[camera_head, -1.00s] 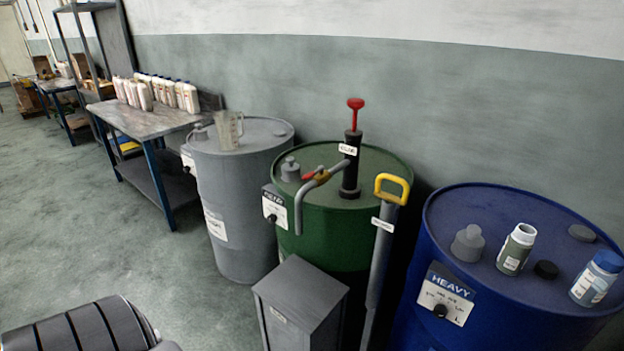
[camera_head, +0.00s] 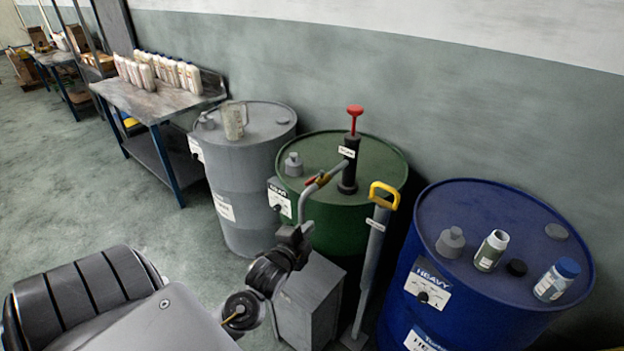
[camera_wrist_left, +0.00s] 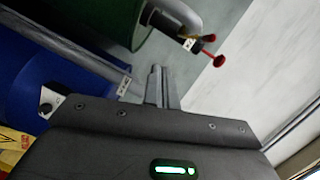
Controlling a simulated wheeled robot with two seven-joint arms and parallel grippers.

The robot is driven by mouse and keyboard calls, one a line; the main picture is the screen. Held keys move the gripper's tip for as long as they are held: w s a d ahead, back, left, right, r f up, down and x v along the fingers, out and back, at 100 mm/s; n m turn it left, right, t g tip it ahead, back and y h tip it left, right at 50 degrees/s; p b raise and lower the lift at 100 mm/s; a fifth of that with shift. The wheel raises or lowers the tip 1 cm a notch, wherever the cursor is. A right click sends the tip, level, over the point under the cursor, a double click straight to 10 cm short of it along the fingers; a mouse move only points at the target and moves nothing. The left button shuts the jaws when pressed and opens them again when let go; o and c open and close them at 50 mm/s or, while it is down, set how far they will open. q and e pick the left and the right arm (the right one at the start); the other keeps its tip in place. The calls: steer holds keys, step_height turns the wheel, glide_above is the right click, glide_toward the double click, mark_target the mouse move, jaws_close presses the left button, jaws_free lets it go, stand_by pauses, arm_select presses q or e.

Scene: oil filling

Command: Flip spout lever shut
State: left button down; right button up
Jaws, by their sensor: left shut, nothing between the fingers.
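The green drum (camera_head: 385,160) carries a black hand pump (camera_head: 348,170) with a red top handle (camera_head: 355,111). Its grey spout (camera_head: 302,205) reaches left and bends down over the drum's near edge. The small red spout lever (camera_head: 310,182) sits by an orange collar on the spout. My left gripper (camera_head: 303,230) is just below the spout, in front of the drum; whether it touches the spout is unclear. In the left wrist view its fingers (camera_wrist_left: 162,85) are together and empty, with red pump parts (camera_wrist_left: 208,38) beyond them. My right gripper is not in view.
A grey box (camera_head: 312,295) and a grey post with a yellow handle (camera_head: 383,192) stand before the green drum. A blue drum (camera_head: 445,205) with bottles is at right, a grey drum (camera_head: 240,180) with a clear jug (camera_head: 232,120) at left. A bottle-laden table (camera_head: 150,105) stands beyond.

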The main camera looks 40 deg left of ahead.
mark_target(314, 179)
arm_select(q)
step_height(314, 179, up, 7)
steer(key=m+t, duration=0.1)
steer(key=shift+s, duration=0.4)
steer(key=shift+d, duration=0.1)
steer(key=w+a+f+p, duration=0.1)
steer(key=w+a+p, duration=0.4)
steer(key=w, duration=0.4)
steer(key=shift+w+a+f, duration=0.15)
steer(key=shift+w+a, duration=0.25)
steer(key=shift+a, duration=0.25)
